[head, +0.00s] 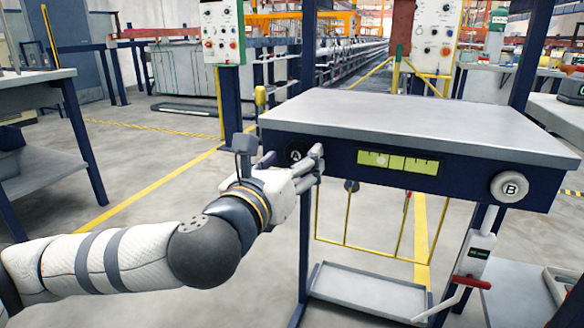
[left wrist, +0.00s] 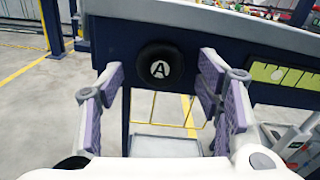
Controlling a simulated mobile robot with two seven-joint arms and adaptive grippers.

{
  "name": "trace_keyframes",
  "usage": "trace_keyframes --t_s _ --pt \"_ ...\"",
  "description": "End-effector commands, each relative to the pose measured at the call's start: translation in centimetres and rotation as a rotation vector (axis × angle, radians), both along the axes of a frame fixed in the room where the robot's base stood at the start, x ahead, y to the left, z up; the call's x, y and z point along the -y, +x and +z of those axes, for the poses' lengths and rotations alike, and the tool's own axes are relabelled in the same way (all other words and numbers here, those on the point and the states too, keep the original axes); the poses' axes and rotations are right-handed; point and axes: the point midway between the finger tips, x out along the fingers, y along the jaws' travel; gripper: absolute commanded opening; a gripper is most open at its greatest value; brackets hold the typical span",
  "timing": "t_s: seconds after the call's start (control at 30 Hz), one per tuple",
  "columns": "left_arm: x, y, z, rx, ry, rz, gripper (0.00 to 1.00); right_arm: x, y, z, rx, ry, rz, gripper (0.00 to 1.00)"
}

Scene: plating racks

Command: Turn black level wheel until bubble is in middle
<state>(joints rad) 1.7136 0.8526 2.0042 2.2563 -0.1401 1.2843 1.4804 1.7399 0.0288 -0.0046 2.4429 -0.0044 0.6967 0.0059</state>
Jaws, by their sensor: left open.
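The black wheel (head: 295,155), marked with a white A, is on the left of the table's dark blue front rail. It also shows in the left wrist view (left wrist: 159,68), between my fingers and beyond them. My left gripper (head: 312,163) is open and empty in front of the wheel, and partly covers it in the head view. I cannot tell whether a finger touches it. The yellow-green level vial (head: 409,164) is in the middle of the rail. Its pale bubble (head: 381,160) sits left of the middle. My right gripper is not in view.
A light grey wheel (head: 510,187) marked B is at the rail's right end. The grey tabletop (head: 420,125) is bare. A tray (head: 368,290) lies low under the table. A red-handled crank (head: 471,283) stands at the right leg. A workbench (head: 35,76) is at the left.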

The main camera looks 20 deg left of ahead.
Motion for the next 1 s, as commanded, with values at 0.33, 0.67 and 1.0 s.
trace_keyframes --t_s 0.33,0.67,1.0 --pt "0.0 0.2 0.0 0.000 0.001 0.000 0.39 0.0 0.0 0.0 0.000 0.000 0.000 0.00" --pt "0.0 0.1 0.0 0.000 0.007 0.000 0.11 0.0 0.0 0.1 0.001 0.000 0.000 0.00" --pt "0.0 0.1 0.3 0.006 0.158 0.001 0.11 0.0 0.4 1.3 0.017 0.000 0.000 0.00"
